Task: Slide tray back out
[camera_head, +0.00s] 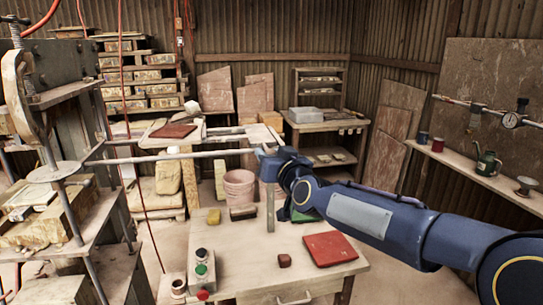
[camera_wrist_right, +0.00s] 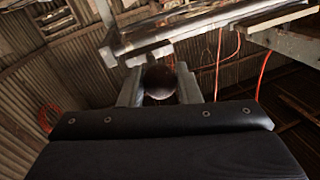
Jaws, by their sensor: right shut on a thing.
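The pale sliding tray (camera_head: 225,137) lies out to the right of the press (camera_head: 60,85), with a reddish-brown tile (camera_head: 174,131) on it. Long metal rails (camera_head: 150,158) run from the press to the right. My right gripper (camera_head: 266,152) is at the right end of the rails and tray. In the right wrist view its fingers (camera_wrist_right: 160,88) are shut around a dark round knob (camera_wrist_right: 160,80). Above the knob a metal bar (camera_wrist_right: 190,35) crosses the view. My wrist hides part of the tray's near end. My left gripper is not in view.
A side shelf (camera_head: 460,165) is at right.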

